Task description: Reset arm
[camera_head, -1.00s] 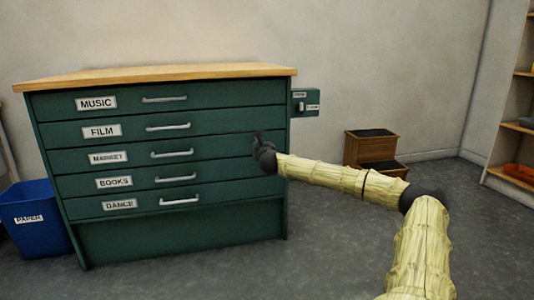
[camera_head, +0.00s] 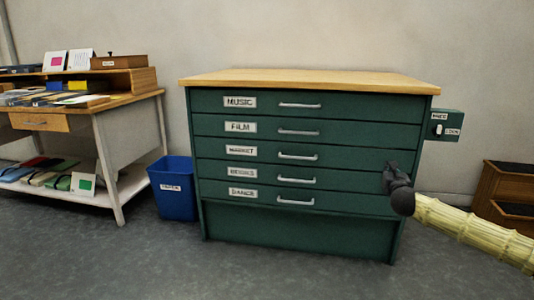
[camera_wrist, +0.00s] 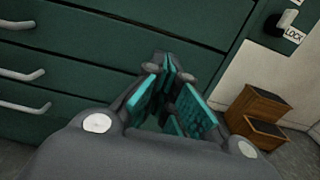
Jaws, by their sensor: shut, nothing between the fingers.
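My gripper (camera_head: 392,170) is dark grey and sits at the end of my pale yellow arm, at the right of the head view. It is in front of the right part of a green drawer cabinet (camera_head: 300,232). In the wrist view the fingers (camera_wrist: 170,72) have teal pads and meet at the tips, with nothing between them. The cabinet has a wooden top and drawers labelled music, film, market, books and dance, all closed. I cannot tell whether the gripper touches the cabinet front.
A green box (camera_head: 445,125) with a lock label is on the cabinet's right side. A wooden step stool (camera_head: 500,190) stands at the right. A blue paper bin (camera_head: 174,190) and a cluttered desk (camera_head: 130,120) are at the left. The grey floor in front is clear.

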